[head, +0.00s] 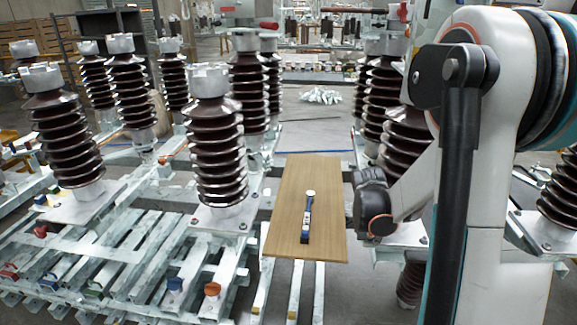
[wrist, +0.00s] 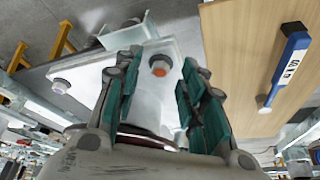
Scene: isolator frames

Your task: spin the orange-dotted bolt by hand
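The orange-dotted bolt (wrist: 159,69) shows in the wrist view on a pale metal plate (wrist: 195,50), at the foot of a white cylinder. My gripper (wrist: 163,62) has its two teal-padded fingers apart, one on each side of the bolt in the picture. There is a visible gap between the bolt and each finger, and nothing is held. I cannot tell how far the fingertips are from the bolt in depth. In the head view my arm is at the right, and the fingers and this bolt cannot be made out.
A wooden board (head: 283,235) lies right of the bolt in the wrist view, with a blue-handled tool (head: 307,218) on it. Another bolt (wrist: 60,86) sits on the plate's left. Brown ribbed insulators (head: 212,150) on metal frames stand left of the board and behind it.

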